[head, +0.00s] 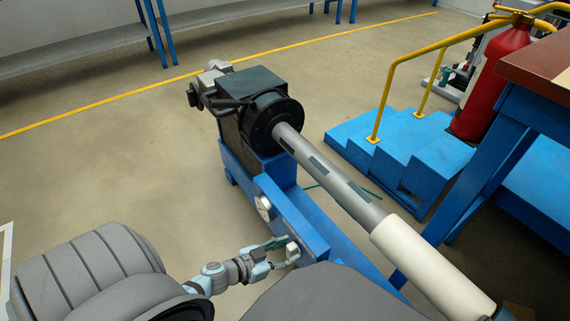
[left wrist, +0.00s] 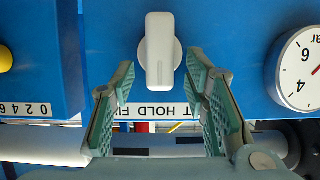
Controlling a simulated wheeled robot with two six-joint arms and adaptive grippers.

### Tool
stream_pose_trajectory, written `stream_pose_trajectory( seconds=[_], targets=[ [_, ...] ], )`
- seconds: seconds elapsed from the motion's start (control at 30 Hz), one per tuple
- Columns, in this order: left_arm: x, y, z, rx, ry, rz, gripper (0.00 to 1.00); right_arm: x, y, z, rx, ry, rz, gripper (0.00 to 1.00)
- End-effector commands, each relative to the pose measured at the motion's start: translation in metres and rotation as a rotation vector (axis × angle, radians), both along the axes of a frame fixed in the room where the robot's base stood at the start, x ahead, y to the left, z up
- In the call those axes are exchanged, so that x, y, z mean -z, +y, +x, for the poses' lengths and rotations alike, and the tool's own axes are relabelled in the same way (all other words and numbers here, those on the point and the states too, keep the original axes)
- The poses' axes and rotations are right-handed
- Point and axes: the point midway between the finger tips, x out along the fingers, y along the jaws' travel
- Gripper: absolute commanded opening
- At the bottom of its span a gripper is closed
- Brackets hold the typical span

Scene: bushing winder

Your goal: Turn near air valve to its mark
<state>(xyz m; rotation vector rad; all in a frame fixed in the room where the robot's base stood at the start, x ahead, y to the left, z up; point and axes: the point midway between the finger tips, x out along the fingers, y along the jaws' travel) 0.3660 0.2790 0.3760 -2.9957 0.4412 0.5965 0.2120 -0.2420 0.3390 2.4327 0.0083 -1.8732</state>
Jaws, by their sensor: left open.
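The air valve is a white lever knob (left wrist: 160,50) on a blue panel (left wrist: 225,30) in the left wrist view. Its handle runs up and down in that picture, its lower end towards a white label strip (left wrist: 150,112) that reads HOLD, partly hidden by my fingers. My left gripper (left wrist: 159,78) is open, with one finger on each side of the handle's lower end. Gaps show between fingers and handle. In the head view the knob (head: 292,252) is small, and my left gripper (head: 277,252) is right at it. My right gripper is not in view.
A round pressure gauge (left wrist: 302,68) sits right of the knob; it also shows in the head view (head: 264,207). A yellow knob (left wrist: 5,58) is at the left edge. The winder's long shaft (head: 330,180) runs above the panel. Blue steps (head: 400,150) stand at right.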

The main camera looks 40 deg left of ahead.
Motion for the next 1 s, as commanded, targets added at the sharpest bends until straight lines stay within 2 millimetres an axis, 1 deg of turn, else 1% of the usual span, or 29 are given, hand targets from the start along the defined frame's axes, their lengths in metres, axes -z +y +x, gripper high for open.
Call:
stream_pose_trajectory(
  seconds=[0.2, 0.47, 0.77, 1.0],
  targets=[
    [-0.0003, -0.0001, 0.0004, 0.000, 0.000, 0.001, 0.42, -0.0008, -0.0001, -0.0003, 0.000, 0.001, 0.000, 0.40],
    [-0.0002, 0.0000, 0.0002, 0.000, 0.000, 0.001, 0.00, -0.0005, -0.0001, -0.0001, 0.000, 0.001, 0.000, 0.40],
    [-0.0004, -0.0005, 0.0000, 0.001, -0.007, 0.019, 0.00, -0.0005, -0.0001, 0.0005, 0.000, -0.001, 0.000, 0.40],
    [-0.0003, -0.0033, -0.0004, -0.001, -0.036, 0.110, 0.00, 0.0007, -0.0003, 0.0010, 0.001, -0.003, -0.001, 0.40]
  ],
)
